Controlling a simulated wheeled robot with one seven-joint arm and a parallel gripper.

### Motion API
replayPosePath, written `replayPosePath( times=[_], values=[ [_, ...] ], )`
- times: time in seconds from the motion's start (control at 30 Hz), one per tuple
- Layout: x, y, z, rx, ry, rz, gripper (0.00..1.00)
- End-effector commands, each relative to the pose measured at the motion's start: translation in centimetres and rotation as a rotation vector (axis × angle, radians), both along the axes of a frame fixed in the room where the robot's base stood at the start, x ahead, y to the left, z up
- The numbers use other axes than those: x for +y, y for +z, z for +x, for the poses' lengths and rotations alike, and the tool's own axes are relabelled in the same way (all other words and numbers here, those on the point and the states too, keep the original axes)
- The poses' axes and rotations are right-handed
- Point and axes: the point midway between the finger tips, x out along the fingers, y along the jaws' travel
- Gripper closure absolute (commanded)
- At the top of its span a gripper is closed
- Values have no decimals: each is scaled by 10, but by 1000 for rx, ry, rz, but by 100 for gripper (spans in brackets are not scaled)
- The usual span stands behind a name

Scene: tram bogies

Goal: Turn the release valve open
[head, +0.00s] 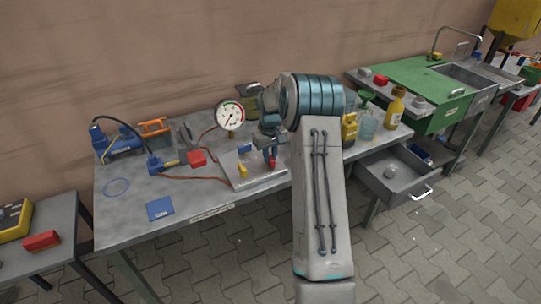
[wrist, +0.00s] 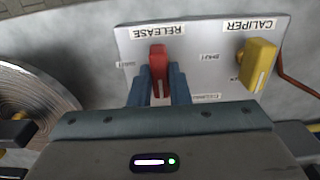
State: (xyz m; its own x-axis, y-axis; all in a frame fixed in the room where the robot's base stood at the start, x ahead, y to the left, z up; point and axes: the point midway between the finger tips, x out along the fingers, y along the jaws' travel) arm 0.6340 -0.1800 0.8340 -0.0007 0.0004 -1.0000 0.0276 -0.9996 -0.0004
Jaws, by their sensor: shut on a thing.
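The release valve's red handle (wrist: 158,68) stands on a light plate (wrist: 206,62) under the label "RELEASE", which reads upside down in the wrist view. The handle lies along the picture's vertical. My gripper (wrist: 163,86) is shut on it, one blue finger on each side. In the head view my gripper (head: 270,157) reaches down over the right part of the plate on the bench. The yellow handle (wrist: 257,64), labelled "CALIPER", stands to the right in the wrist view. Small labels beside the valves are hard to read, and the palm hides the plate's near part.
A pressure gauge (head: 230,116) stands behind the plate. A red block (head: 197,158) and brown hoses lie left of it. An open drawer (head: 394,176) juts out at right.

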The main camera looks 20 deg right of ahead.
Motion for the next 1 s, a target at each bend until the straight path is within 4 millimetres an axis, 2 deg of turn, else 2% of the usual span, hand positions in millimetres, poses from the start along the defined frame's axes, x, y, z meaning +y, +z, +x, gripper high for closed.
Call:
replayPosePath(
  times=[0.53,0.57,0.6,0.63,0.87,1.0],
  values=[
    [0,2,1,-5,24,-2,100],
    [0,2,1,-5,24,-2,75],
    [0,2,1,-4,24,-2,64],
    [0,1,1,-4,24,-1,62],
    [0,1,1,-2,22,-1,62],
    [0,7,1,-3,22,-2,62]
  ],
)
